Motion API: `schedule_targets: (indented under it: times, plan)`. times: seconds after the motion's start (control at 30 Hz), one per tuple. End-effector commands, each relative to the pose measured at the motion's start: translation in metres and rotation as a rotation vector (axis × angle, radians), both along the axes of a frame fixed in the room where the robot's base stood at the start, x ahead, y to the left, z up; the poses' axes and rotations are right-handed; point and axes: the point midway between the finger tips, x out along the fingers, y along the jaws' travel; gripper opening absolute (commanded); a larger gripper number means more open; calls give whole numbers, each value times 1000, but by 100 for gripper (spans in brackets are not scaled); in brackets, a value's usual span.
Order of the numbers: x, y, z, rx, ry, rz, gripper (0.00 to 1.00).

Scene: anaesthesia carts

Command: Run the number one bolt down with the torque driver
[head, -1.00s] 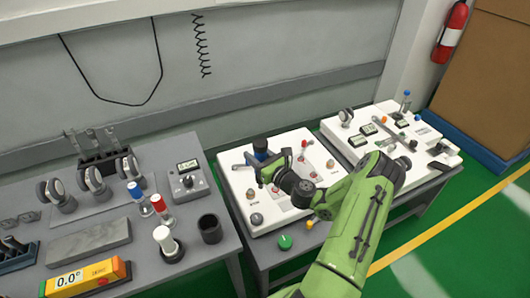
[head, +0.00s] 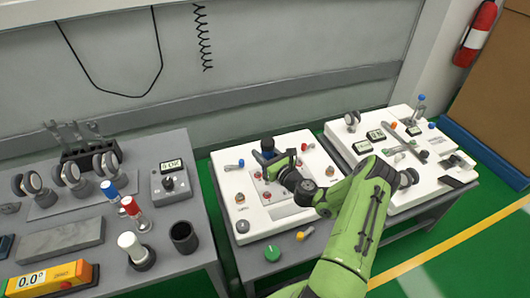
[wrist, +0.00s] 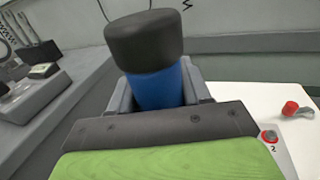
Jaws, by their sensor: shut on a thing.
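The torque driver (head: 268,146), with a blue body and a black cap, is upright in my gripper (head: 270,158) above the white panel (head: 224,160). In the wrist view the driver (wrist: 158,80) stands between the grey jaws, which are shut on it. Its lower end is hidden behind the gripper. A grey plate on the panel carries small red-topped bolts, one of them near the front (head: 266,196). In the wrist view a bolt marked 2 (wrist: 268,136) shows right of the gripper. I cannot make out the number one bolt; whether the driver touches a bolt is hidden.
A blue-tipped lever (head: 236,165) and a red-tipped lever (head: 306,147) stand on the panel. A second white panel (head: 410,195) lies to the right. The left bench holds vials and a dark cup (head: 184,237).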

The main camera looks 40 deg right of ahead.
Motion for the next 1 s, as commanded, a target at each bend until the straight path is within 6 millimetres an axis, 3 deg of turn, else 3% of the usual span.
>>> schedule_targets:
  times: [0.53,1.0]
  plan:
    - [0,0,-52,2,-4,-1,11]
    - [0,0,-55,1,-4,-1,11]
